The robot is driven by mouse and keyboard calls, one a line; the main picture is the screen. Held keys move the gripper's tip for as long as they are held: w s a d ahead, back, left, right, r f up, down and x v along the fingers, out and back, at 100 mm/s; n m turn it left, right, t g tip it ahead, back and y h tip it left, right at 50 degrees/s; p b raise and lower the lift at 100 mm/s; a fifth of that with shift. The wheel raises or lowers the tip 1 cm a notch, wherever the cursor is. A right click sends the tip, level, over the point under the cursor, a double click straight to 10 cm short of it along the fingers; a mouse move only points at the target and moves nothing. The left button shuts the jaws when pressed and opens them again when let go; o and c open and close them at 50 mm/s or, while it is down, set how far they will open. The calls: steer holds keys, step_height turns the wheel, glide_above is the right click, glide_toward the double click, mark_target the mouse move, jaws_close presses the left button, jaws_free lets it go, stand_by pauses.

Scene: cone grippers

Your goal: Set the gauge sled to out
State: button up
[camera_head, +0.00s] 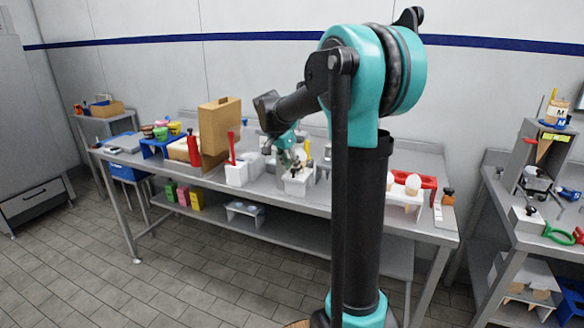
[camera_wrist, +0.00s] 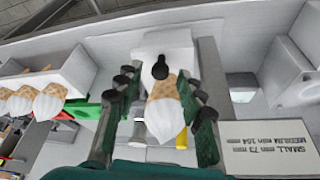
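In the wrist view a white block with a black knob (camera_wrist: 160,68), which looks like the gauge sled (camera_wrist: 150,42), lies just beyond my fingertips. My gripper (camera_wrist: 155,84) is open, with its green and black fingers apart on either side. An ice cream cone (camera_wrist: 164,112) with a white top shows between the fingers, near the knob. I see gaps beside it, and cannot tell how far below the fingers it lies. In the head view my gripper (camera_head: 293,160) hangs low over the middle of the long table; the sled is not clear there.
A size placard (camera_wrist: 265,145) lies right of the gripper. Several cones (camera_wrist: 48,101) stand at the left by a white box (camera_wrist: 60,70). On the long table (camera_head: 265,198), a cardboard box (camera_head: 220,128) and a red-handled white container (camera_head: 237,174) stand left of my gripper.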

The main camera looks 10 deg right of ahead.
steer(key=shift+d+f, duration=0.1)
steer(key=shift+f, duration=0.2)
steer(key=shift+c, duration=0.6)
jaws_close()
